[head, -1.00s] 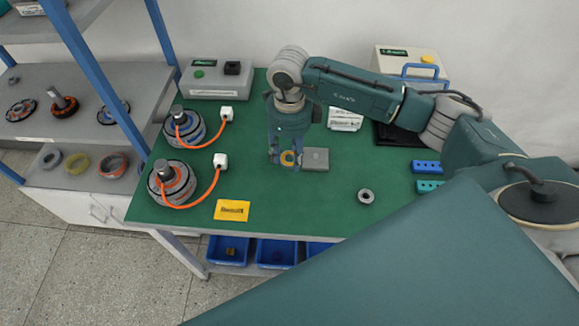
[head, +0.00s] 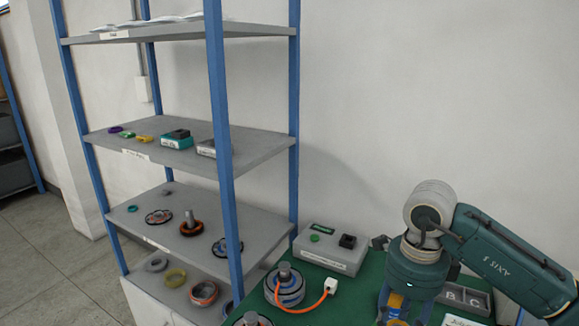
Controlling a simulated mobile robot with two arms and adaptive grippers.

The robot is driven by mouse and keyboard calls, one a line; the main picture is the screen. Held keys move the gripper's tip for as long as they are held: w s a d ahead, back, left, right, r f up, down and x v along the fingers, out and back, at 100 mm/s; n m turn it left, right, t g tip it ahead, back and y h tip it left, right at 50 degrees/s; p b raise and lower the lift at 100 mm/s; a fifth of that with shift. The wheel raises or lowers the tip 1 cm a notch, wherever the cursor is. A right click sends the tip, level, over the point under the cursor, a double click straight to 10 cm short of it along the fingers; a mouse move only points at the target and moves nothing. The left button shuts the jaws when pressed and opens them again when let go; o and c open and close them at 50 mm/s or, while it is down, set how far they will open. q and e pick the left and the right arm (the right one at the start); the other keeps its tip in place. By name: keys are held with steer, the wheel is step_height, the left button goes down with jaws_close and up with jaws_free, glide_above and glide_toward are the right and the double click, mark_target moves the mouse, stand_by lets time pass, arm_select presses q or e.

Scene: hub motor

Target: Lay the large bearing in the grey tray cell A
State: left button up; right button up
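The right arm comes in from the right, and my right gripper (head: 404,312) points down at the bottom edge of the picture. Its blue fingers are partly cut off, with a small yellow-orange patch (head: 397,300) between them; I cannot tell whether this is a held part. The grey tray (head: 488,303) stands behind the gripper, with letters B and C showing; its A part is hidden by the gripper. I cannot make out the large bearing. My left gripper is not in view.
A blue-posted shelf rack (head: 222,150) with rings and motor parts stands left. A grey control box (head: 330,252) sits at the back of the green table (head: 372,277). A motor hub (head: 285,286) with an orange cable (head: 310,306) is near the left edge.

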steer(key=s+a+n, duration=0.2)
steer(key=s+n, duration=0.3)
steer(key=n, duration=0.7)
steer(key=s+a+f+n, duration=0.1)
steer(key=s+n, duration=0.5)
steer(key=n, duration=0.7)
steer(key=shift+s+a, duration=0.25)
steer(key=shift+a, duration=0.3)
